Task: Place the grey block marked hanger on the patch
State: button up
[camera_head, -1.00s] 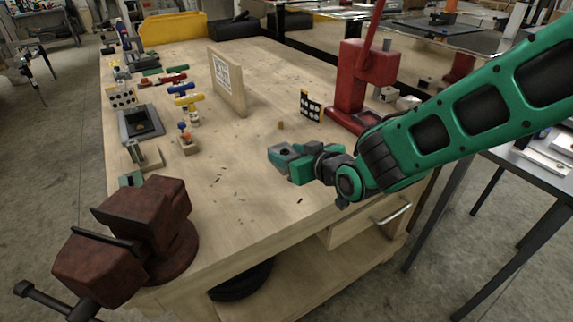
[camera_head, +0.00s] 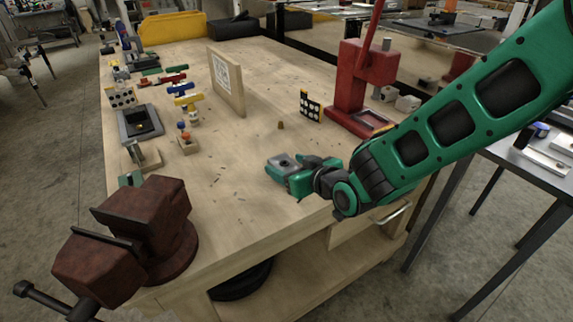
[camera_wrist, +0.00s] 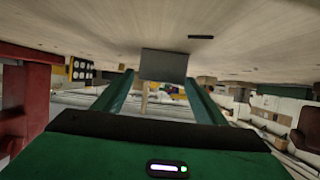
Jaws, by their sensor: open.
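My gripper (camera_head: 283,166) is low over the front right part of the wooden workbench (camera_head: 240,210). Its green fingers are open. A grey block (camera_wrist: 163,64) is in line with the space between the fingertips in the wrist view, where the picture is upside down and the bench top is above. In the head view a grey shape is at the fingertips, partly covered by them; no marking on it is readable. I cannot clearly make out a patch.
A red press (camera_head: 350,90) stands behind the gripper, with a dotted board (camera_head: 309,107) beside it. A small brown cylinder (camera_head: 281,125) is near. A wooden panel (camera_head: 227,82) stands mid-bench. A dark red vice (camera_head: 140,225) and a dark tray (camera_head: 140,123) are on the left.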

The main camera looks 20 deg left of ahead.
jog(key=shift+d+r, duration=0.1)
jog(key=shift+r, duration=0.05)
jog(key=v, duration=1.1)
jog(key=shift+s+d+r, duration=0.2)
jog(key=shift+w+d+f+h, duration=0.2)
jog(key=shift+w+d+h, duration=0.1)
jog(key=shift+w+d, duration=0.4)
jog(key=w+d+f+m+h, duration=0.1)
jog(key=w+d+m+h, duration=0.3)
jog(key=d, duration=1.2)
jog(key=s+d+m+g+h, duration=0.25)
jog(key=d+m+h, duration=0.2)
jog(key=d, duration=1.45)
jog(key=s+d+m+g+h, duration=0.2)
jog(key=s+d+m+g, duration=0.25)
jog(key=s+d, duration=0.85)
jog(key=s+d+r+m+g, duration=0.1)
jog(key=s+m, duration=0.2)
jog(key=s, duration=0.7)
jog(key=shift+s+r+g+y, duration=0.2)
jog(key=shift+g+y, duration=0.2)
jog(key=shift+y, duration=0.05)
